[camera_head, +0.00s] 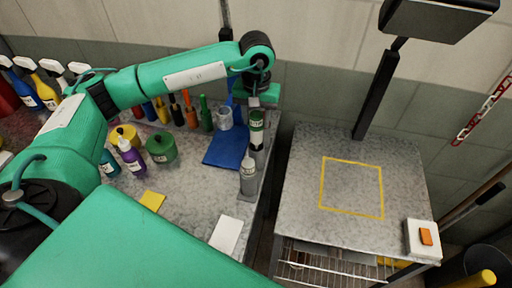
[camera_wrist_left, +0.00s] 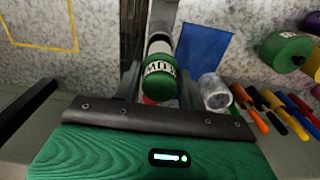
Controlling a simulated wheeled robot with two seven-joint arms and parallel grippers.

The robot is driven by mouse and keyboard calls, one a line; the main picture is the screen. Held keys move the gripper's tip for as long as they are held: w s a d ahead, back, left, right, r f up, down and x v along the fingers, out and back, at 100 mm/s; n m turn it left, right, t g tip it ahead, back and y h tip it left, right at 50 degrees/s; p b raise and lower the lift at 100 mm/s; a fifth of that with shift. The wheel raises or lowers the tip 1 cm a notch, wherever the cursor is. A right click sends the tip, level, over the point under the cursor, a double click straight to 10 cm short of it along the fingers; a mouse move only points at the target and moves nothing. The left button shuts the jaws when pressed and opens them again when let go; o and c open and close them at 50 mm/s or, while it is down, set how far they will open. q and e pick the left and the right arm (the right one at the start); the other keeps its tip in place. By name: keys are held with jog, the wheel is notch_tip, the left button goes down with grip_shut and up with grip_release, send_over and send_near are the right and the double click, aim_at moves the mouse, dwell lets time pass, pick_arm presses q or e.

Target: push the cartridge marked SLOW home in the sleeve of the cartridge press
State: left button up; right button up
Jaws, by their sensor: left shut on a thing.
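My left gripper (camera_head: 257,105) points down at the right edge of the left bench. It is shut on a cartridge with a green end and a white label (camera_head: 257,122), which also shows between the fingers in the left wrist view (camera_wrist_left: 160,82). The label's dark print is only partly visible, so I cannot read it as SLOW. A grey cylinder with a pale label (camera_head: 248,172) stands just in front, on a grey bracket at the bench edge. I cannot tell whether it is the press sleeve, or how deep the held cartridge sits. My right gripper is not in view.
A green pot (camera_head: 161,147) and bottles stand further left. Across a gap is a table with a yellow square outline (camera_head: 352,158), mostly clear.

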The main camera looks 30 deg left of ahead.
pick_arm(q)
jog(key=shift+r, duration=0.75)
jog(key=shift+r, duration=1.5)
